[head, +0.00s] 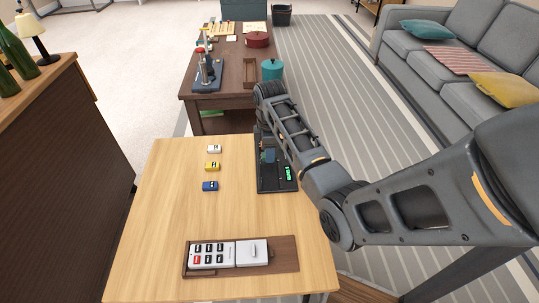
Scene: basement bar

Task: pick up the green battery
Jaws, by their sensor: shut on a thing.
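A black charger-like tray (277,183) lies along the back right of the light wooden table, with a bright green lit patch, seemingly a display, on its right part. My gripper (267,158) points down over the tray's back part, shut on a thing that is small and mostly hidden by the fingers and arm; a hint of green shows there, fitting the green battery. I cannot tell whether it touches the tray. A white battery (214,149), a yellow battery (212,166) and a blue battery (210,186) lie in a column left of the tray.
A brown wooden tray (285,267) with a white remote-like device (212,255) lies at the table's front. The table (165,215) is clear on the left. A darker cluttered table (228,75) stands behind; a grey sofa (465,60) is at the right.

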